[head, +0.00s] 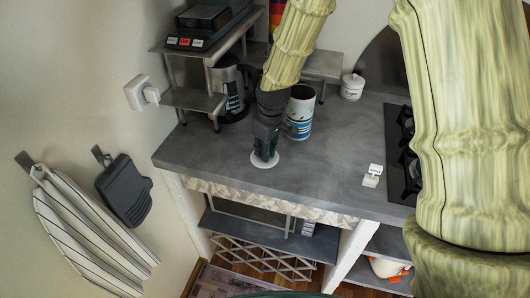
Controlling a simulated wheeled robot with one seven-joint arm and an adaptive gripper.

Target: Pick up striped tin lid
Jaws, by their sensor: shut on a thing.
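A small round white lid (264,165) lies flat at the front of the grey counter, on it or barely above it; I cannot tell which. No stripes show on it at this size. My gripper (265,154) points down over the lid's middle and is shut on it; the fingers hide the part they hold. A tin with blue and white bands (300,118) stands upright just behind and to the right of my gripper, with its top looking open. My arm hides part of the counter behind.
A kettle (231,92) and metal shelves (193,100) stand at the back left. A white jar (352,87) is at the back. A small white item (373,176) lies near the hob (400,150) on the right.

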